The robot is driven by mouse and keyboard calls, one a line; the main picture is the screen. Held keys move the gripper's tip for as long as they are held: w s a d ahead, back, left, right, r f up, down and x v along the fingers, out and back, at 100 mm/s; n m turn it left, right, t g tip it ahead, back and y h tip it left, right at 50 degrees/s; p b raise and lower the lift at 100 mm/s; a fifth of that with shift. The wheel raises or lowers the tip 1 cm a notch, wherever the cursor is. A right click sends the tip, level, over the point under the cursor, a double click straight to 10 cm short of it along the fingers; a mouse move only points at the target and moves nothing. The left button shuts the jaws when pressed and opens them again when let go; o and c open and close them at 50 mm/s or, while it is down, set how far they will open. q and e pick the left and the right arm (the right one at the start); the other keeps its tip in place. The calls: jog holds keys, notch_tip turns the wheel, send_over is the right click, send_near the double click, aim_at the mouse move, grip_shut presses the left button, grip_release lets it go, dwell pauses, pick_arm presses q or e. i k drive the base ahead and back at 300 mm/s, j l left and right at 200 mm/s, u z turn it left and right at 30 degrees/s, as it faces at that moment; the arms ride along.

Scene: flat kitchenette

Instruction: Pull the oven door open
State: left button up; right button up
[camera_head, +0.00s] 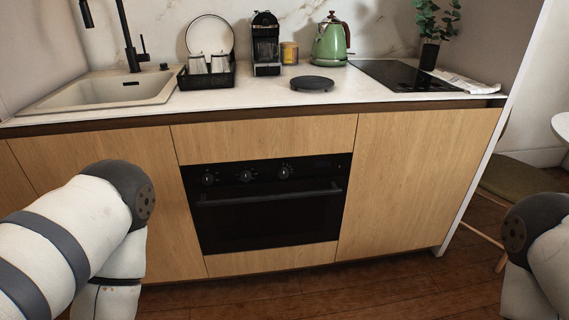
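The black oven (268,206) is built into the wooden cabinet front, below the counter. Its door (268,227) looks shut, flush with the front. A dark bar handle (270,196) runs across the top of the door, under a panel with several round knobs (246,176). My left arm comes in from the lower left and my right arm shows at the right edge. Both grippers are outside the picture, so neither is seen on the handle. Nothing covers the oven or its handle.
The white countertop (260,99) holds a sink (100,92), dish rack (207,78), coffee machine (266,45), green kettle (330,42), dark round plate (312,83) and cooktop (398,76). A stool (522,183) stands at the right. The wooden floor (300,292) before the oven looks clear.

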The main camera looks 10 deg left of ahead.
aim_at(252, 216)
jog(key=i+j+z, duration=0.1)
jog(key=z, duration=0.25)
jog(key=i+j+z, duration=0.2)
jog(key=z, duration=0.2)
jog(key=i+j+z, duration=0.15)
jog(key=z, duration=0.2)
